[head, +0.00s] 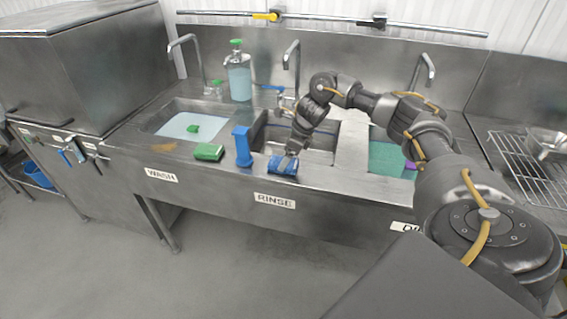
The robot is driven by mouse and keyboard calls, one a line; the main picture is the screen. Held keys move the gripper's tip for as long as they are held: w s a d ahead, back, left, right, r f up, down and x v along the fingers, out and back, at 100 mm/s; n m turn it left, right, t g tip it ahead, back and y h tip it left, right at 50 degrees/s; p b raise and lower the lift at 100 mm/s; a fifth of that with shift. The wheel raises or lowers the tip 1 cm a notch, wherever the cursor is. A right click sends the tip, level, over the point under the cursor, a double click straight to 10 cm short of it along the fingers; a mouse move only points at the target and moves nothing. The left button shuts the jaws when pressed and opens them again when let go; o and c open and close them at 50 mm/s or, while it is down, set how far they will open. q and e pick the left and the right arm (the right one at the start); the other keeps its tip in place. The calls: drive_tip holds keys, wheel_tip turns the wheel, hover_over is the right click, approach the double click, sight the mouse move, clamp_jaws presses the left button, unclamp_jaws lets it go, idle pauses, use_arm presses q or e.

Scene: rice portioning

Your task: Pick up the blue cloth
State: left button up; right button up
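A blue cloth (283,166), folded or rolled, lies on the front ledge of the sink above the RINSE label. My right gripper (290,155) points down at the cloth from above, its fingertips at the cloth's back edge. The view is too small to show whether the fingers are open or shut on it. My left gripper is not in view.
An upright blue object (242,146) stands just left of the cloth, and a green sponge (208,152) lies further left. Behind are the wash basin (172,128), faucets (292,58) and a soap bottle (239,78). A wire rack (515,160) is at right.

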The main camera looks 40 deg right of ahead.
drive_tip(key=x, duration=0.3)
drive_tip(key=shift+d+p, duration=0.15)
drive_tip(key=shift+p, duration=0.2)
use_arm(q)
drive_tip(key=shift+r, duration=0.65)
use_arm(e)
drive_tip(key=shift+f, duration=0.1)
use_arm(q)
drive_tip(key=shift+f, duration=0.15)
use_arm(e)
drive_tip(key=shift+f, duration=0.15)
drive_tip(key=c, duration=1.1)
drive_tip(key=shift+o, duration=0.2)
